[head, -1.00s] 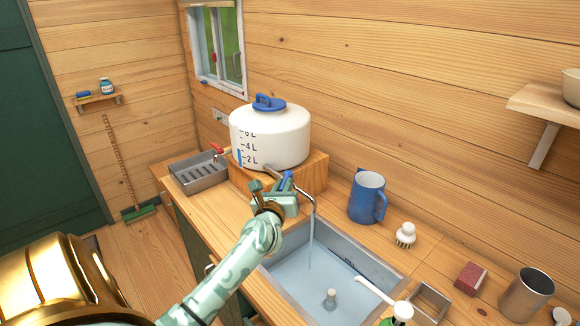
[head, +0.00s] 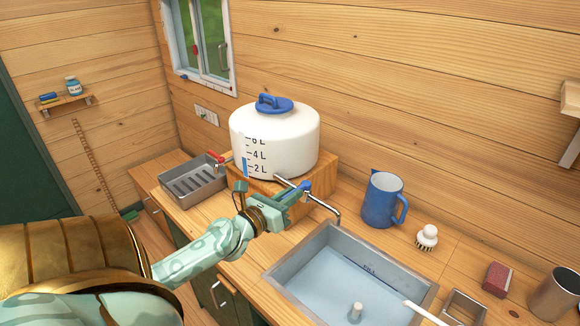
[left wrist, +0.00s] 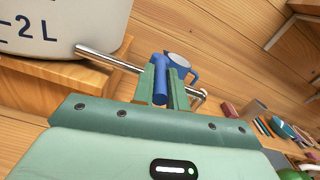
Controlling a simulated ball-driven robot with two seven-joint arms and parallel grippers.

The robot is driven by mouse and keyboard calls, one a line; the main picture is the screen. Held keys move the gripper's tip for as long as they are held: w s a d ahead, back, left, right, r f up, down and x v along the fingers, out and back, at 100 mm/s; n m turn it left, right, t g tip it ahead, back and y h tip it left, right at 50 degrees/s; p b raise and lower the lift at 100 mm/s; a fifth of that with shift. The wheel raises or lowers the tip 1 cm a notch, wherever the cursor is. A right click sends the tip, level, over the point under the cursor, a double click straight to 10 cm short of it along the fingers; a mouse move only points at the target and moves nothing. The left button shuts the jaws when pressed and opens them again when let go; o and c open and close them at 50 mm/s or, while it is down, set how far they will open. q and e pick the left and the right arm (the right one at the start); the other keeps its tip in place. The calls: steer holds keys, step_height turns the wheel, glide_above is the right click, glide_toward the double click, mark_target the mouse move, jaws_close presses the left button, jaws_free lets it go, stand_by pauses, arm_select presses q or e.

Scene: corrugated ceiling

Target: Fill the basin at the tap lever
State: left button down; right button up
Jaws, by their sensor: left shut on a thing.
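The white water tank (head: 275,140) with a blue lid stands on a wooden block on the counter. Its metal tap spout (head: 325,208) reaches over the basin (head: 300,262), and no stream shows falling from it. The basin holds pale blue water, with a mark on its back wall and a pale post standing in it. My left gripper (head: 292,200) is shut on the blue tap lever (head: 306,187). In the left wrist view the lever (left wrist: 160,82) stands between the two green fingers. My right gripper is not in view.
A blue jug (head: 382,200), a white brush (head: 427,238), a red sponge (head: 497,278) and a metal cup (head: 555,294) stand right of the tap. A grey tray (head: 193,184) with a red-handled tap above it is at the left.

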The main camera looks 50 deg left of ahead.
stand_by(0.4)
arm_select(q)
steer(key=c, duration=1.4)
jaws_free()
steer(key=shift+a, duration=0.1)
steer(key=s+b, duration=0.2)
steer(key=s, duration=1.4)
steer(key=shift+s+d+b, duration=0.2)
steer(key=shift+d+b, duration=0.15)
steer(key=shift+d, duration=0.1)
